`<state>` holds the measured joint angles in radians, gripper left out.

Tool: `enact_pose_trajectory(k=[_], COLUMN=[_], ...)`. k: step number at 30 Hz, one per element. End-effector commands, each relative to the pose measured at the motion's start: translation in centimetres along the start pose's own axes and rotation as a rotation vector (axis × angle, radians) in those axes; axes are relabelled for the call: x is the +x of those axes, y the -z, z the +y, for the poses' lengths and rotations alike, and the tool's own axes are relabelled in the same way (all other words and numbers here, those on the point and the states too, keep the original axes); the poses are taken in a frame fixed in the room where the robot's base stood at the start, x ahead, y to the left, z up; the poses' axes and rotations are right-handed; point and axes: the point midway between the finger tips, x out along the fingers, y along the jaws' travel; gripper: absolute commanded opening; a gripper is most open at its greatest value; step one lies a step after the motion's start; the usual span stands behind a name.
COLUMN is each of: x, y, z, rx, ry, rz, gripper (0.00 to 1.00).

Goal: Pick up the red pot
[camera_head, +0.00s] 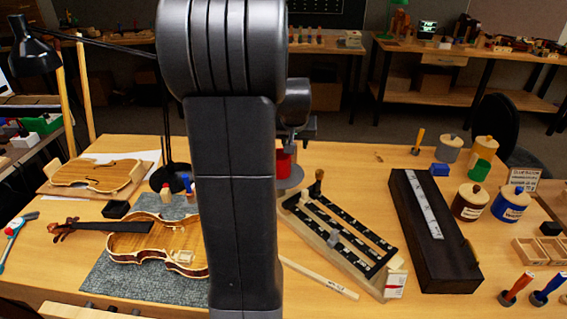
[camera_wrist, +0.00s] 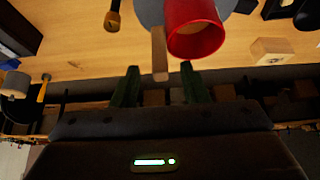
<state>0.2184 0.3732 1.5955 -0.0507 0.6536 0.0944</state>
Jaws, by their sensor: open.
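The red pot (camera_wrist: 194,40) is near the top of the wrist view, with its round opening facing the camera. Its wooden handle (camera_wrist: 159,56) points toward my gripper (camera_wrist: 159,70). My gripper is open, its two dark green fingers apart. The handle's end appears between the fingertips, and I cannot tell whether it touches either one. In the head view a small part of the red pot (camera_head: 283,163) shows above a grey round plate (camera_head: 290,180). My arm and gripper (camera_head: 297,138) hide the rest.
A dark-handled tool (camera_wrist: 113,17) and a wooden block (camera_wrist: 271,51) flank the pot in the wrist view. A slotted wooden rack (camera_head: 340,235) and a long black case (camera_head: 432,235) lie right of the plate. A violin (camera_head: 160,240) lies at left.

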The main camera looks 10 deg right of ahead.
Motion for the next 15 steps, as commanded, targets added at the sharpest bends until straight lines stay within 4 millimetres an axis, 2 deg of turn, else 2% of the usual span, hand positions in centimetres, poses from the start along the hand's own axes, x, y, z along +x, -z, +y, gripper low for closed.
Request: enact_pose_trajectory(k=[5,13,15], x=[1.7,1.9,1.9], y=[0.0,0.0,0.0], z=[0.0,0.0,0.0], rx=[0.0,0.0,0.0], ry=[0.0,0.0,0.0], rz=[-0.001,0.0,0.0], gripper=[0.4,0.4,0.27])
